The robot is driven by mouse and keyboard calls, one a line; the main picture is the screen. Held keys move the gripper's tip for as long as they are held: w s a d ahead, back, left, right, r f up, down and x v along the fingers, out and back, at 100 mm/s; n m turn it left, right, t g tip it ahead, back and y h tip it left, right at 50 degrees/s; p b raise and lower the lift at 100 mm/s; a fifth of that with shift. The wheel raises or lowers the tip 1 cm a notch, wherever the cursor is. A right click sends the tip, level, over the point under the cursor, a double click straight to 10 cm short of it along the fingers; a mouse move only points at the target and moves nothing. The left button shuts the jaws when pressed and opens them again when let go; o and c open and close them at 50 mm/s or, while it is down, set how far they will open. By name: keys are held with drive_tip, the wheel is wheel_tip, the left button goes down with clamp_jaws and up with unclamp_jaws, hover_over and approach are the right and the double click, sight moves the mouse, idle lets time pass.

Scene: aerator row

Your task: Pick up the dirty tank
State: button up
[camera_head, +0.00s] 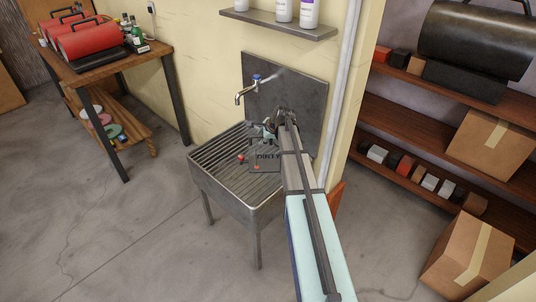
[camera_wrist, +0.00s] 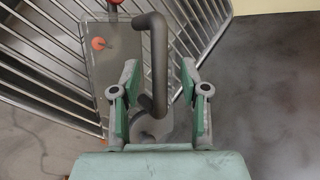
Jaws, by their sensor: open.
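The dirty tank (camera_head: 264,157) is a small grey box with dark lettering on its side and red knobs. It stands in the slatted metal sink, partly hidden by my arm. In the wrist view its grey top (camera_wrist: 118,70) shows below me, with an orange-red knob at its left side. A thick dark handle (camera_wrist: 159,50) rises from it. My gripper (camera_wrist: 162,95) is open, with one finger on each side of the handle's lower part; I cannot tell whether either touches it. In the head view my gripper (camera_head: 279,122) is over the tank, in front of the backsplash.
The sink (camera_head: 225,185) has a slatted grid and raised rim. A tap (camera_head: 248,88) projects from the backsplash close to my gripper. A shelf (camera_head: 280,25) with bottles hangs above. A workbench (camera_head: 105,65) stands left; shelves with boxes (camera_head: 490,140) stand right.

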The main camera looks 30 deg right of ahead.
clamp_jaws()
drive_tip(key=shift+r, duration=0.15)
